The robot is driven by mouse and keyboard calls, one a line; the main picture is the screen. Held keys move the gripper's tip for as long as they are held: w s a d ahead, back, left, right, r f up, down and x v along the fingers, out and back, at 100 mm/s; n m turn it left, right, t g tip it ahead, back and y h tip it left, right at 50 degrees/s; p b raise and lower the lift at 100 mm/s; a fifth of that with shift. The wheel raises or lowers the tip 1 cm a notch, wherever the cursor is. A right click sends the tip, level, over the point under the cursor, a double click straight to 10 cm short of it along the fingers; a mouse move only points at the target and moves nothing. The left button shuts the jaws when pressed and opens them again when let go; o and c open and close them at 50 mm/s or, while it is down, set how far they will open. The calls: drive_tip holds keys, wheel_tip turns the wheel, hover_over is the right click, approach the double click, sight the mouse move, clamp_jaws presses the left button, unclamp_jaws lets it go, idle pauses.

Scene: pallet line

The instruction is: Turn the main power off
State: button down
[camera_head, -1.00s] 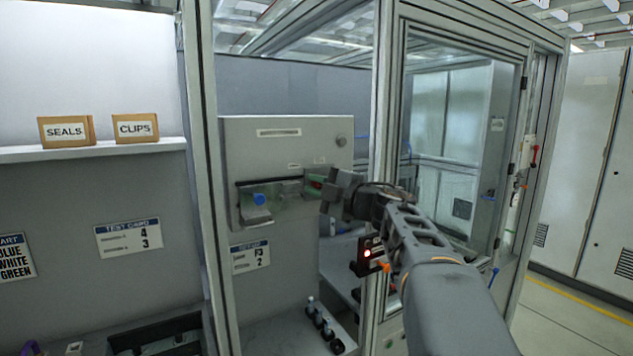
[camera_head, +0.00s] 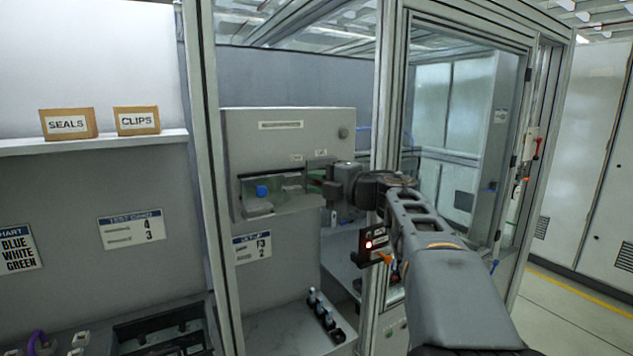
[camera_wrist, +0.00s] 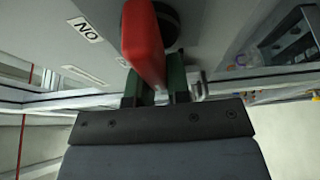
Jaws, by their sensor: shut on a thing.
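A red switch handle (camera_wrist: 143,45) on a round black base (camera_wrist: 168,25) sits on the grey control box (camera_head: 255,150). My gripper (camera_head: 322,188) is at the right side of the box face in the head view. Its green-sided fingers (camera_wrist: 157,90) are shut on the red handle. In the head view the handle is mostly hidden by my gripper.
A clear-covered recess with a blue knob (camera_head: 262,191) lies left of my gripper. A post (camera_head: 384,90) of the enclosure frame stands just right of the box. A small unit with a red light (camera_head: 369,244) is below my arm.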

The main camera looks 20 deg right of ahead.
drive_tip(key=shift+w+d, duration=0.1)
drive_tip(key=shift+d, duration=0.1)
drive_tip(key=c, duration=1.2)
unclamp_jaws()
drive_tip(key=shift+o, duration=0.6)
drive_tip(key=shift+w+d+f, duration=0.1)
drive_tip(key=shift+w+d, duration=0.05)
drive_tip(key=shift+d, duration=0.1)
drive_tip(key=shift+a, duration=0.2)
drive_tip(key=b+v, duration=0.3)
drive_tip(key=v, duration=1.1)
